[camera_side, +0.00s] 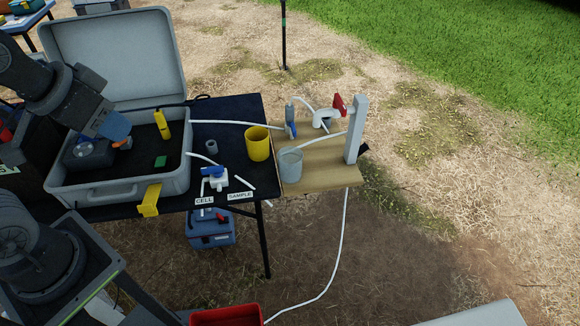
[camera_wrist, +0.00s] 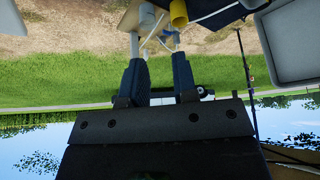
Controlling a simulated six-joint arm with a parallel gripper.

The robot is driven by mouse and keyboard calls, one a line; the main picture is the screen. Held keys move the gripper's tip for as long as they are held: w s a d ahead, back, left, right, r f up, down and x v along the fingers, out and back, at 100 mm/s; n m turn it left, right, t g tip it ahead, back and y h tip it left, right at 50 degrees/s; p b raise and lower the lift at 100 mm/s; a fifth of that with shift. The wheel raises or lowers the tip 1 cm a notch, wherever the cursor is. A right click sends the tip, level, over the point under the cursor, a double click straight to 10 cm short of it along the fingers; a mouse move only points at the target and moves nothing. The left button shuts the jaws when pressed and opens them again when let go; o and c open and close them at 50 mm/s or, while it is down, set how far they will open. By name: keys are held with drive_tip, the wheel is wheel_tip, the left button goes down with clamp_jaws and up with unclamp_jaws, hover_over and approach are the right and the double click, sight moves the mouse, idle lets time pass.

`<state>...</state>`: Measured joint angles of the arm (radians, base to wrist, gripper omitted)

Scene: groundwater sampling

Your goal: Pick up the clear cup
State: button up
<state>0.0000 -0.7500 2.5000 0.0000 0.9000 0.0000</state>
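The clear cup (camera_side: 290,162) looks pale grey and translucent. It stands upright on the wooden board at the right of the black table, beside a yellow cup (camera_side: 258,143). In the wrist view, which is upside down, a pale grey cup that looks like it shows at the top edge (camera_wrist: 147,15), partly cut off. My gripper (camera_side: 115,128) is over the open grey case, well left of the cups and apart from them. In the wrist view its two dark fingers (camera_wrist: 158,70) are spread, with only background visible between them.
The open grey case (camera_side: 120,190) holds a yellow tool and a green block. White tubing (camera_side: 235,123) runs from it to the wooden board (camera_side: 320,175). A tall grey post (camera_side: 356,130) and red-handled valve (camera_side: 339,104) stand near the clear cup. Small fittings lie left of the cups.

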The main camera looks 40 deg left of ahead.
drive_tip(key=o, duration=1.3)
drive_tip(key=shift+o, duration=0.2)
drive_tip(key=shift+w, duration=0.1)
drive_tip(key=n+g+y, duration=0.2)
drive_tip(key=n+g, duration=0.1)
drive_tip(key=n, duration=0.2)
hover_over(291, 161)
drive_tip(key=s+d, duration=0.3)
drive_tip(key=s, duration=0.1)
wheel_tip(291, 161, down, 29)
drive_tip(key=shift+h, duration=0.3)
drive_tip(key=shift+w+a+x, duration=0.1)
drive_tip(key=shift+a+x, duration=0.05)
drive_tip(key=shift+x, duration=0.85)
drive_tip(key=shift+w+a+x, duration=0.1)
drive_tip(key=shift+a+x, duration=0.1)
drive_tip(key=shift+x, duration=0.8)
drive_tip(key=shift+w+a+x, duration=0.15)
drive_tip(key=shift+x, duration=0.85)
